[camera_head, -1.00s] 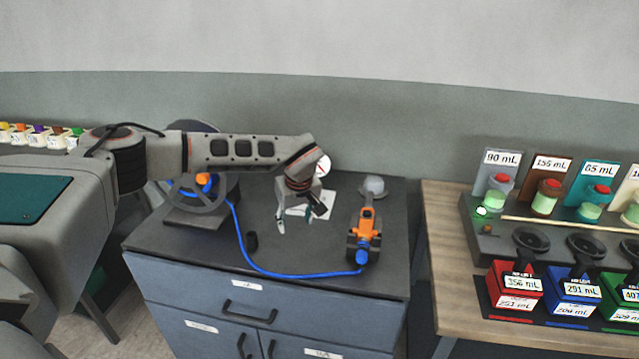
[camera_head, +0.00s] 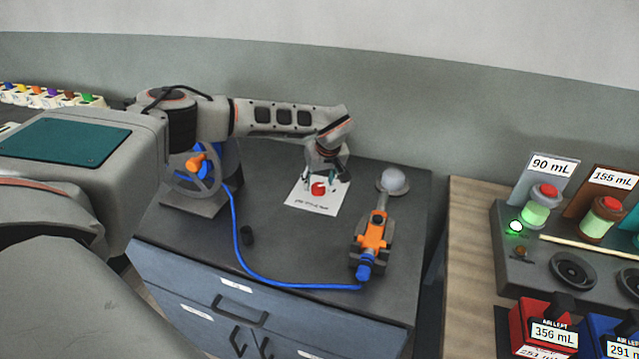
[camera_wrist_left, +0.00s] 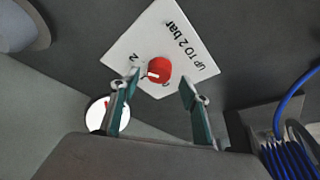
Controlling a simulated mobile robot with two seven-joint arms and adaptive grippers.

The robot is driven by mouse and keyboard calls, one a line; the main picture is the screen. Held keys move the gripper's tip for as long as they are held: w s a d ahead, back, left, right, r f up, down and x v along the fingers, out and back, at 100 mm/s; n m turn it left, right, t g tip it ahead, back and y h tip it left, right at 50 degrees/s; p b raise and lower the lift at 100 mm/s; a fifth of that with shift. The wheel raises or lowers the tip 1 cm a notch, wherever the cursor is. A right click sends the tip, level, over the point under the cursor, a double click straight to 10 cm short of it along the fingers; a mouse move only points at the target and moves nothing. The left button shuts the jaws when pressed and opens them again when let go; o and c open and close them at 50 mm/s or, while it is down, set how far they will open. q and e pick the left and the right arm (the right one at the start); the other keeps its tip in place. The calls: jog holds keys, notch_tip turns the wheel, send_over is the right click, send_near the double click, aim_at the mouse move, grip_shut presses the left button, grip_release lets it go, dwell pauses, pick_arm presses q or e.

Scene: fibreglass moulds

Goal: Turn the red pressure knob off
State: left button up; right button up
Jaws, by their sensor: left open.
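The red pressure knob (camera_head: 318,188) sits on a white label plate (camera_head: 322,204) on the grey cabinet top. In the left wrist view the knob (camera_wrist_left: 159,70) has a white pointer mark, and its plate (camera_wrist_left: 140,38) reads "UP TO 2 bar". My left gripper (camera_head: 320,178) is just behind and above the knob. In the wrist view its two fingers (camera_wrist_left: 152,95) are spread apart, with the knob beyond and between their tips, not gripped. My right gripper is not in view.
A blue hose (camera_head: 240,235) runs from a reel (camera_head: 190,180) to an orange tool (camera_head: 373,232) right of the plate.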

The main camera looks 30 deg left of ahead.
pick_arm(q)
jog(key=shift+x, duration=1.25)
jog(key=shift+w, duration=0.1)
jog(key=c, duration=1.1)
